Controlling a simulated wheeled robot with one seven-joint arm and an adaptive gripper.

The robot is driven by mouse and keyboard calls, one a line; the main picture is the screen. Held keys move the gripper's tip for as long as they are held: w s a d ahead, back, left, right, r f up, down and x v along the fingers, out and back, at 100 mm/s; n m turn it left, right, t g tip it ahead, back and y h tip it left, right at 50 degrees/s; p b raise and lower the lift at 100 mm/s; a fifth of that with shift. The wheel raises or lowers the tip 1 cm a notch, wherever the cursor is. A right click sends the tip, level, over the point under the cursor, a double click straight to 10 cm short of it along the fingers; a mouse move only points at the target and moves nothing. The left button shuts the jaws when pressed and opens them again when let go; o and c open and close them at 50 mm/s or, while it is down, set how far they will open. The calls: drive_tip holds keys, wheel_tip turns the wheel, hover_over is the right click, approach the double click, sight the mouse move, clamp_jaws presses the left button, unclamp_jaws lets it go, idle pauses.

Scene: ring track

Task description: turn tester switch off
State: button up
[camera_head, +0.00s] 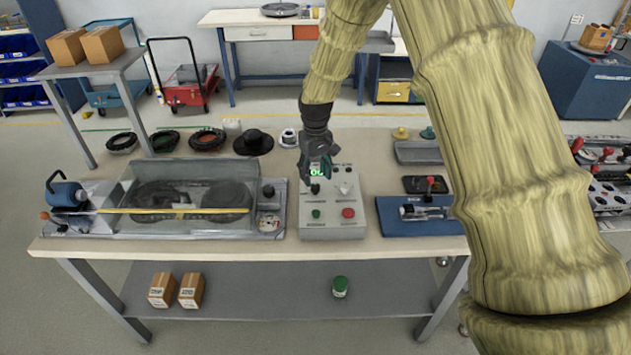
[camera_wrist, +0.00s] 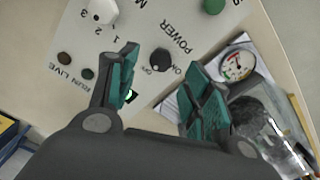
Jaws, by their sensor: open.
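The tester (camera_head: 331,231) is a grey box with a sloped panel on the bench. In the wrist view, its black round switch (camera_wrist: 161,60) sits beside the word POWER, with ON and OFF marks around it. I cannot tell which mark it points to. My gripper (camera_head: 315,181) hangs over the upper left of the panel, partly hiding the lit green display. In the wrist view, my gripper (camera_wrist: 163,82) is open, with its two green-padded fingers apart. The switch shows in the gap between them, beyond the fingertips. Nothing is held.
A clear-covered machine (camera_head: 185,205) stands left of the tester. A blue tray (camera_head: 420,228) with a red-knobbed fixture lies to the right. The panel also carries a red button (camera_head: 348,213), a green button (camera_head: 316,214) and a white knob (camera_wrist: 103,12). The bench's front edge is bare.

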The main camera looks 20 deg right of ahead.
sight(316, 185)
wheel_tip(316, 185, up, 7)
drive_tip(key=shift+r, duration=0.15)
idle(0.4)
